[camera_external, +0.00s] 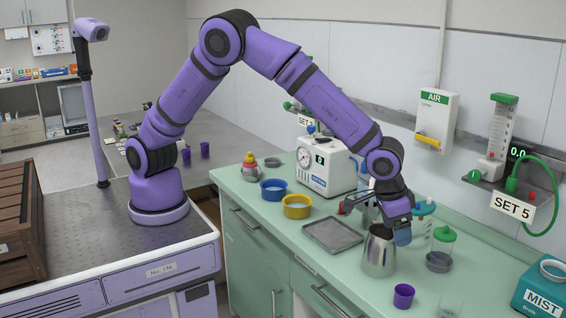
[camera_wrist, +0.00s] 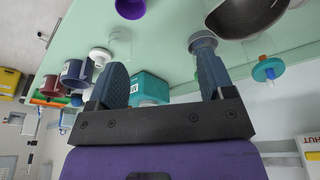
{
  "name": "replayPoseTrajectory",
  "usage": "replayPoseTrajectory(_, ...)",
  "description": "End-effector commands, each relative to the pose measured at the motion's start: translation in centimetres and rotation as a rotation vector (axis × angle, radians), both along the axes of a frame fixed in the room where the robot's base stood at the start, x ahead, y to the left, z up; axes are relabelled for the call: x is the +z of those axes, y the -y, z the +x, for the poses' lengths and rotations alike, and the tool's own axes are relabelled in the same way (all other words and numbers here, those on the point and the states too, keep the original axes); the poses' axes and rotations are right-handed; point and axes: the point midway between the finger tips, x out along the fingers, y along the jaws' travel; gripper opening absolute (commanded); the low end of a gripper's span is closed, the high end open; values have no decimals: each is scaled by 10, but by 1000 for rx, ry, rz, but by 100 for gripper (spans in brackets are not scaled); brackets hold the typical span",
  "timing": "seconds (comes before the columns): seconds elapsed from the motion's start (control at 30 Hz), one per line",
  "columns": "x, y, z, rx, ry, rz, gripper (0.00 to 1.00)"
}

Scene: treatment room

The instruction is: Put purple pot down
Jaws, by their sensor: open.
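The small purple pot (camera_external: 403,296) stands upright on the green counter near its front edge, in front of the metal jug (camera_external: 378,254). It also shows at the top of the wrist view (camera_wrist: 130,8), apart from my fingers. My gripper (camera_external: 402,236) is beside the jug's upper right side in the external view. In the wrist view my gripper (camera_wrist: 161,76) has its two fingers wide apart with nothing held between them. Part of the jug (camera_wrist: 246,16) shows at the top right there; whether a finger touches it I cannot tell.
A grey tray (camera_external: 332,235), yellow bowl (camera_external: 297,207) and blue bowl (camera_external: 273,190) stand left of the jug. A green-lidded jar (camera_external: 440,250) is close on the right. A clear glass (camera_external: 449,306) and teal MIST box (camera_external: 543,287) stand farther right.

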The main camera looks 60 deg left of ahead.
Motion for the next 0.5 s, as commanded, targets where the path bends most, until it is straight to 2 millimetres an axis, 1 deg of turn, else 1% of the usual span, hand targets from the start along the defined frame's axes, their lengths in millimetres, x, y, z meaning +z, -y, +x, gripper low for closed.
replayPoseTrajectory(0.03, 22, -22, 15, 26, -2, -14, 75)
replayPoseTrajectory(0.07, 34, -35, 23, 38, -4, -20, 75)
replayPoseTrajectory(0.1, 50, -55, 33, 57, -8, -28, 75)
replayPoseTrajectory(0.17, 73, -85, 45, 82, -12, -38, 75)
replayPoseTrajectory(0.2, 87, -105, 51, 98, -14, -46, 75)
replayPoseTrajectory(0.27, 108, -137, 60, 122, -16, -56, 75)
replayPoseTrajectory(0.3, 121, -158, 64, 138, -17, -62, 75)
replayPoseTrajectory(0.33, 131, -174, 66, 149, -17, -68, 75)
replayPoseTrajectory(0.37, 141, -189, 68, 159, -16, -73, 75)
replayPoseTrajectory(0.4, 152, -210, 69, 173, -15, -79, 75)
replayPoseTrajectory(0.47, 169, -242, 69, 194, -11, -89, 75)
replayPoseTrajectory(0.5, 180, -262, 68, 207, -9, -93, 75)
